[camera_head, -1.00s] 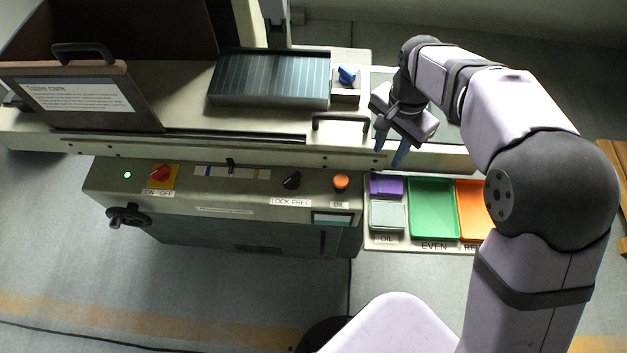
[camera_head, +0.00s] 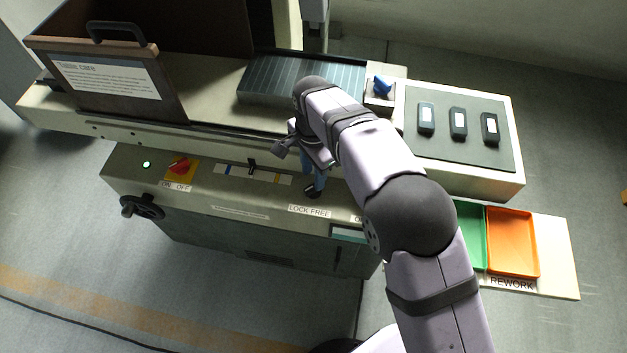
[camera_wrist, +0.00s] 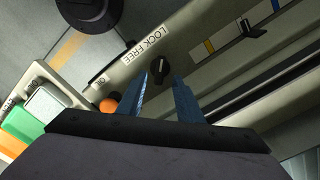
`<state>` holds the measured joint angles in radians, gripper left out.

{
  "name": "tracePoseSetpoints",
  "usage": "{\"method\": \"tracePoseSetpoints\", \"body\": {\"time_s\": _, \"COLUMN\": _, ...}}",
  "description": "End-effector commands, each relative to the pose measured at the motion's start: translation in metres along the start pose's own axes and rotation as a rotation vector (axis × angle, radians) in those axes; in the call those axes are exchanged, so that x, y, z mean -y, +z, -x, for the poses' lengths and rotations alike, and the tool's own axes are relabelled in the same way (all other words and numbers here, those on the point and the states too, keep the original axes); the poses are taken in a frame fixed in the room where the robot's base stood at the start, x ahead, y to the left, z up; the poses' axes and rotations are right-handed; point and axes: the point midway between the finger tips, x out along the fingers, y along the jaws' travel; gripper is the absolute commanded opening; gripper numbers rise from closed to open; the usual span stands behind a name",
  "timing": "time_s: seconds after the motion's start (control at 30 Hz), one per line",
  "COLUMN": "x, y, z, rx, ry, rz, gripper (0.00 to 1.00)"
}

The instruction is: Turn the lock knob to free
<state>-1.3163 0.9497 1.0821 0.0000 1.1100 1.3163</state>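The lock knob (camera_head: 311,190) is a small black knob on the machine's sloped front panel, above the "LOCK FREE" label (camera_head: 309,211). In the wrist view the knob (camera_wrist: 160,69) shows just beyond the fingertips, with the label (camera_wrist: 145,43) behind it. My gripper (camera_head: 313,186) is over the panel at the knob, its blue fingers pointing down. In the wrist view the two fingers of my gripper (camera_wrist: 163,79) are apart with a gap between them, and the knob lies past that gap. Whether the fingers touch the knob is unclear. Which way the knob points is hard to tell.
A red switch (camera_head: 180,166), a black slider (camera_head: 252,165) and a handwheel (camera_head: 141,206) are left of the knob. An orange button (camera_wrist: 108,105) sits close beside it. A blue-handled valve (camera_head: 382,84), a mat with black blocks (camera_head: 458,124) and an orange tray (camera_head: 513,243) are to the right.

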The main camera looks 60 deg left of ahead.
Motion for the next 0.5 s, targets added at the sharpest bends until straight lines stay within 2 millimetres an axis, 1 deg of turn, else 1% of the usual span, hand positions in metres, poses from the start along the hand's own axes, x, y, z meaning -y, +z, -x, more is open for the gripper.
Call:
{"method": "tracePoseSetpoints", "body": {"time_s": 0.1, "x": -0.001, "y": 0.000, "z": -0.016, "rx": 0.001, "ry": 0.005, "rz": 0.000, "gripper": 0.33}}
{"method": "tracePoseSetpoints", "body": {"time_s": 0.3, "x": -0.001, "y": 0.000, "z": -0.037, "rx": 0.001, "ry": 0.002, "rz": 0.000, "gripper": 0.33}}
{"method": "tracePoseSetpoints", "body": {"time_s": 0.5, "x": 0.000, "y": 0.000, "z": -0.047, "rx": 0.000, "ry": 0.000, "rz": 0.000, "gripper": 0.33}}
